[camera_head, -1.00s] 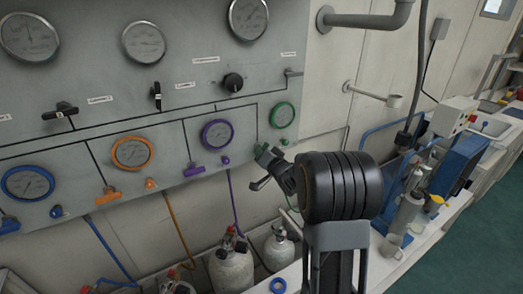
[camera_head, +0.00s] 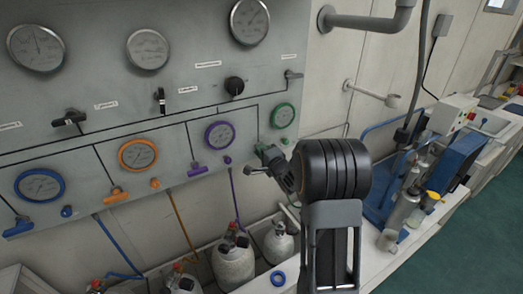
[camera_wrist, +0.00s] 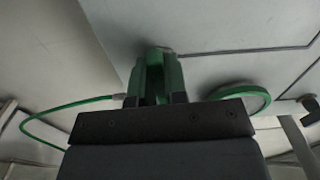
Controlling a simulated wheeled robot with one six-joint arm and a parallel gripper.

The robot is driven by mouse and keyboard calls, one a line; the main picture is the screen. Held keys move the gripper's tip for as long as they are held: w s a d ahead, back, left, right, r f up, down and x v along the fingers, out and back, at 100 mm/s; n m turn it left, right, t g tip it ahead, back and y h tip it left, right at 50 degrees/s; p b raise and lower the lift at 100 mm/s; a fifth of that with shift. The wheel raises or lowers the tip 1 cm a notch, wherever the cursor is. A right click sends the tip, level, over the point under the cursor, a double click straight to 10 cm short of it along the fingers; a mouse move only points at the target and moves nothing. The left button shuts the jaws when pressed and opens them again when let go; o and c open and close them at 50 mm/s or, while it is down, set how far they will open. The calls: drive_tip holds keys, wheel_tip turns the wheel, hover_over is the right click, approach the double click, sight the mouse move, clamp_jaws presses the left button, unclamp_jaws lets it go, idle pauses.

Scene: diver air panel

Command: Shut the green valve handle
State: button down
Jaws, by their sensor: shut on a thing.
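The green valve handle (camera_wrist: 155,72) shows in the wrist view at the panel's lower edge, between my fingers. My gripper (camera_wrist: 156,97) is shut on it. In the head view my gripper (camera_head: 267,158) is at the panel's right end, just below the green-rimmed gauge (camera_head: 282,116). There the handle is mostly hidden by my gripper and wrist, so its exact angle is hard to tell. The green gauge rim also shows in the wrist view (camera_wrist: 240,94), right of the handle.
The grey panel (camera_head: 100,100) also carries purple (camera_head: 197,169), orange (camera_head: 115,194) and blue (camera_head: 17,227) handles to the left. Gas cylinders (camera_head: 233,262) stand below. A green hose (camera_wrist: 70,105) runs left of my fingers. A cluttered bench (camera_head: 410,230) is at right.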

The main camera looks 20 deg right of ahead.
drive_tip(key=shift+m, duration=0.5)
drive_tip(key=c, duration=1.1)
unclamp_jaws()
drive_tip(key=shift+c, duration=0.2)
drive_tip(key=s+d+b, duration=0.1)
drive_tip(key=s+b, duration=0.1)
drive_tip(key=s, duration=1.1)
drive_tip(key=shift+s+d, duration=0.3)
drive_tip(key=shift+s, duration=0.05)
